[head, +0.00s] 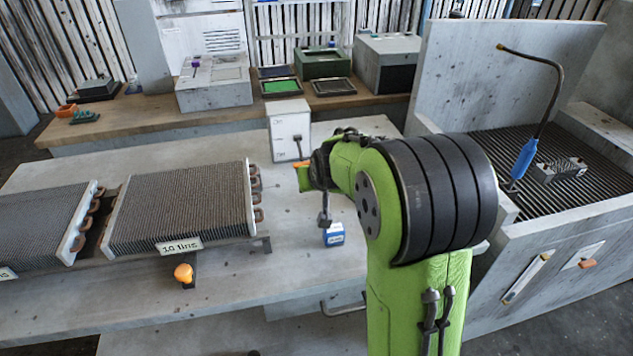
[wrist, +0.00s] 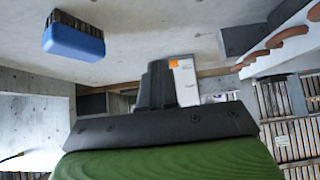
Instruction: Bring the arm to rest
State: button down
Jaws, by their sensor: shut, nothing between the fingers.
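My green and black arm (head: 425,200) is bent over the right part of the grey workbench (head: 80,310). My gripper (wrist: 158,85) shows in the wrist view as two dark fingers close together, shut and empty, beyond a dark plate and a green body. The wrist picture appears upside down. In the head view the arm's thick joint hides much of the wrist, and the fingertips cannot be made out clearly.
A finned coil (head: 180,205) labelled "10 fins" lies left, with an orange knob (head: 183,272) in front.

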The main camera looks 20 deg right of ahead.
jog(key=shift+s+a, duration=0.1)
jog(key=shift+s, duration=0.15)
jog(key=s+a+r+g+p, duration=0.1)
jog(key=s+a+r+p, duration=0.1)
jog(key=s, duration=0.7)
jog(key=s+a+r+n+g+y+p, duration=0.1)
jog(key=s+a+r+p, duration=0.2)
jog(key=s+r, duration=0.3)
jog(key=s+a+r+n+p, duration=0.1)
jog(key=s+a+r, duration=0.3)
jog(key=s, duration=1)
jog(key=shift+s+a+r+g+y+p, duration=0.2)
jog(key=shift+r+g+y+p, duration=0.15)
jog(key=shift+p, duration=0.4)
